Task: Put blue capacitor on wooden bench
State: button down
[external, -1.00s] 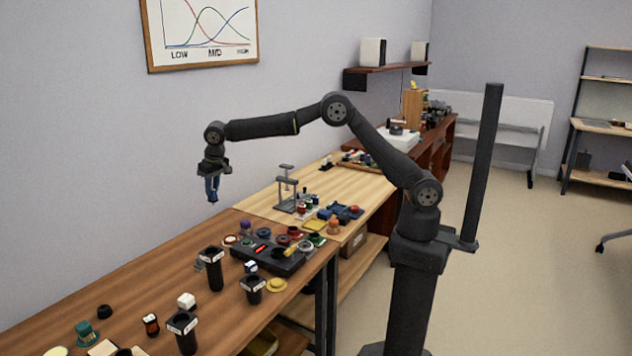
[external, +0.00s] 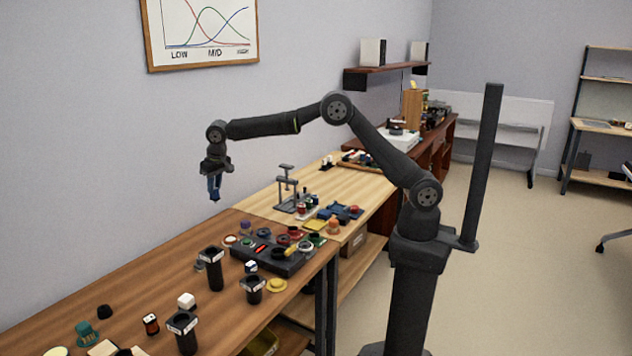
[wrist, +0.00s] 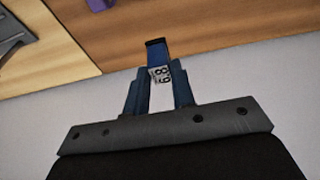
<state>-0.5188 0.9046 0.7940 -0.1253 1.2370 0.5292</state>
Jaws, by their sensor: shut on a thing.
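My gripper (external: 214,186) hangs above the back edge of the benches, near the wall, with its fingers pointing down. In the wrist view my gripper (wrist: 160,85) is shut on the blue capacitor (wrist: 157,54), a small blue body with a dark end and a white label with black figures. In the external view the fingers and the capacitor blend into one blue shape. The wooden bench could be the darker brown bench (external: 120,285) in front or the lighter one (external: 358,188) behind it; I cannot tell which. The capacitor is in the air, apart from both.
A black device with a red light (external: 268,256) stands on the brown bench among several coils and black cups (external: 211,268). A grey press stand (external: 287,188) and small parts occupy the light bench. The wall (external: 90,150) is close behind my gripper. The brown bench's back left is clear.

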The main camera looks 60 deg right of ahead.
jog(key=d+f, duration=0.2)
jog(key=d, duration=4)
jog(key=shift+w+f, duration=0.3)
jog(key=shift+f, duration=0.1)
